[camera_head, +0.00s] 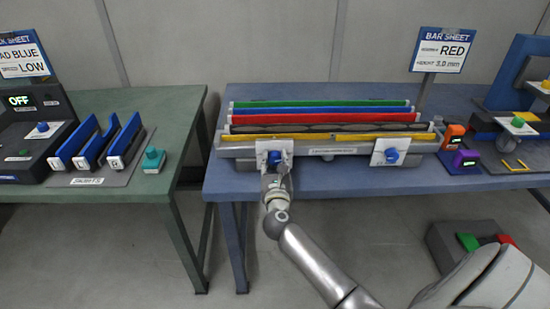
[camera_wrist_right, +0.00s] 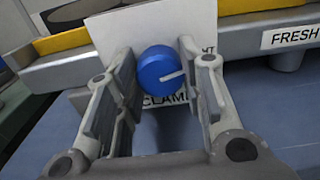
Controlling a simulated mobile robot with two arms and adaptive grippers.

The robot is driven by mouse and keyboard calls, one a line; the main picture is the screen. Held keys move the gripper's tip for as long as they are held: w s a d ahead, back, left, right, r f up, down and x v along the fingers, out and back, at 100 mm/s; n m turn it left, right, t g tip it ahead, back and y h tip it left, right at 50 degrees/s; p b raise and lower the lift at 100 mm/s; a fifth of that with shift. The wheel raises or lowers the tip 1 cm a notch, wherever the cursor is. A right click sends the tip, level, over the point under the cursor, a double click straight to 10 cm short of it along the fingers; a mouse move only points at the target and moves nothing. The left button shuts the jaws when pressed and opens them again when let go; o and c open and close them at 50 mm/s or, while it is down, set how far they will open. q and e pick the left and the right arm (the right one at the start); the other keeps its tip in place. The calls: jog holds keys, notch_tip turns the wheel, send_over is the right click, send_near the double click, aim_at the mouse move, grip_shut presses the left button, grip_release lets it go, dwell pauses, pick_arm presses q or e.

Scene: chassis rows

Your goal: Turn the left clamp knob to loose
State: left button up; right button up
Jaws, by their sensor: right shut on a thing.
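The left clamp knob (camera_head: 274,158) is a round blue knob on a white plate (camera_head: 262,148) at the left front of the long grey bar fixture (camera_head: 330,149). In the right wrist view the knob (camera_wrist_right: 158,66) sits between the two fingers of my right gripper (camera_wrist_right: 158,85), which is shut on it. Its white pointer line points right and slightly up. The plate's lettering is partly hidden; "CLAM" can be read. In the head view the right gripper (camera_head: 276,172) reaches the knob from the front and covers part of it. My left gripper is not in view.
A second blue knob (camera_head: 392,155) is on another white plate at the fixture's right. Green, blue and red bars lie along the fixture on the blue table (camera_head: 225,178). A green table (camera_head: 165,115) is at left.

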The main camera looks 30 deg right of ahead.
jog(key=n+p, duration=0.2)
jog(key=n, duration=0.1)
jog(key=shift+r+n+p, duration=0.1)
jog(key=shift+n+p, duration=0.3)
jog(key=n+p, duration=0.3)
jog(key=n, duration=0.1)
jog(key=shift+n, duration=0.3)
jog(key=n+p, duration=0.2)
jog(key=n, duration=0.1)
jog(key=shift+n, duration=0.3)
jog(key=n+p, duration=0.2)
jog(key=n, duration=0.2)
jog(key=shift+n, duration=0.3)
jog(key=n+p, duration=0.2)
jog(key=n, duration=0.2)
jog(key=n+p, duration=0.1)
jog(key=n, duration=0.3)
jog(key=shift+p, duration=0.3)
jog(key=n+p, duration=0.1)
jog(key=n, duration=0.3)
jog(key=shift+f+n+p, duration=0.2)
jog(key=shift+n+p, duration=0.3)
jog(key=shift+n, duration=1.7)
